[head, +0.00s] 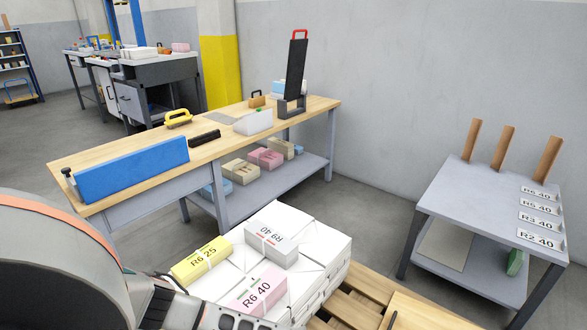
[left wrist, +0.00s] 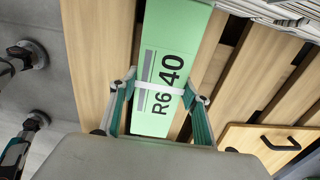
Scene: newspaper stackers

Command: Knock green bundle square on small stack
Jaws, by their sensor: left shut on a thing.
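The green bundle (left wrist: 157,68), marked R6 40 and bound with a white strap, shows in the left wrist view above wooden slats. My left gripper (left wrist: 165,88) is shut on it, one finger along each side. Its far end runs out of the picture at the top. In the head view neither this bundle nor the left fingertips show. A pallet stack of white bundles (head: 318,243) stands at bottom centre, with a yellow bundle (head: 200,258), a grey bundle (head: 271,245) and a pink bundle (head: 256,291) on top. I cannot tell which pile is the small stack. My right gripper is not in view.
A wooden workbench (head: 120,157) with a blue block (head: 133,169) stands behind the stack. A grey table (head: 470,195) with several upright wooden posts and label cards stands at right. Bare pallet slats (head: 350,300) lie right of the stack. Open floor (head: 375,230) separates the benches.

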